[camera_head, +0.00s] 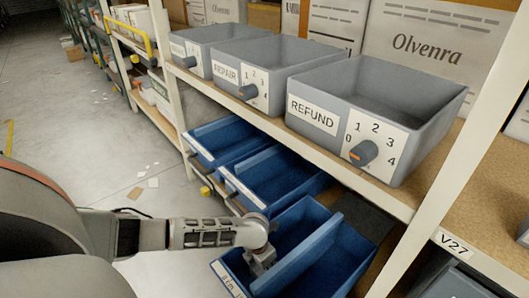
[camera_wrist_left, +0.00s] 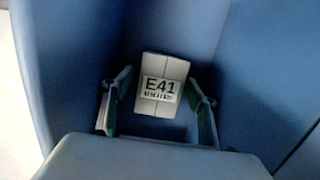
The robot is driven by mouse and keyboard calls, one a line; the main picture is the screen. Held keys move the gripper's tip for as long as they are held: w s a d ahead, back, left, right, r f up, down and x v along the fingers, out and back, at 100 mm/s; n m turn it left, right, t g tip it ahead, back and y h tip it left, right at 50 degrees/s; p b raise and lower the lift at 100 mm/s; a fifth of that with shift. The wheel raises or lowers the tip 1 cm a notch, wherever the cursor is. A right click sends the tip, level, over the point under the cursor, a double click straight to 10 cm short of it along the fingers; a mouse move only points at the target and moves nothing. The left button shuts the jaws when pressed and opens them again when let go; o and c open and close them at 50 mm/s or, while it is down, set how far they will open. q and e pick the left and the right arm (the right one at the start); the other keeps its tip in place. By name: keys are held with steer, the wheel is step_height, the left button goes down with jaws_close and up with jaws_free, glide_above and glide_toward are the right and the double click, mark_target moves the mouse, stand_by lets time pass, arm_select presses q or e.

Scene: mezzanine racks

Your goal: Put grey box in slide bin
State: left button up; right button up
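The grey box (camera_wrist_left: 164,72), a small pale block labelled E41, lies inside a blue bin in the left wrist view. My left gripper (camera_head: 262,264) reaches down into the front compartment of the nearest blue bin (camera_head: 352,262) in the head view. In the left wrist view its two fingers stand apart on either side of the box, with visible gaps, so it looks open. The box cannot be made out in the head view. My right gripper is not in view. Which container is the slide bin cannot be told from any label.
Two more blue bins (camera_head: 268,203) (camera_head: 193,150) sit farther along the lower shelf. Grey bins marked REFUND (camera_head: 440,101), REPAIR (camera_head: 303,53) and a third (camera_head: 186,36) stand on the shelf above, with dials. A rack post (camera_head: 459,170) rises at right. The floor at left is mostly clear.

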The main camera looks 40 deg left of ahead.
arm_select(q)
steer(key=shift+r, duration=0.1)
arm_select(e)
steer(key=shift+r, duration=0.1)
arm_select(q)
steer(key=shift+w+r, duration=0.1)
steer(key=shift+r, duration=0.25)
step_height(320, 180, up, 5)
steer(key=shift+a+r+p, duration=0.1)
steer(key=shift+p, duration=1.15)
step_height(320, 180, up, 6)
steer(key=s+p, duration=0.2)
steer(key=shift+p, duration=0.3)
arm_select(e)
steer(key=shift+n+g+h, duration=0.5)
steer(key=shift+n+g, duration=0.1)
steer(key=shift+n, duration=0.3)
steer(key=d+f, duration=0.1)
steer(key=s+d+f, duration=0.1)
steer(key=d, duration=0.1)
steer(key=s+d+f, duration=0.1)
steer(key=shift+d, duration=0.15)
arm_select(q)
steer(key=shift+r, duration=0.1)
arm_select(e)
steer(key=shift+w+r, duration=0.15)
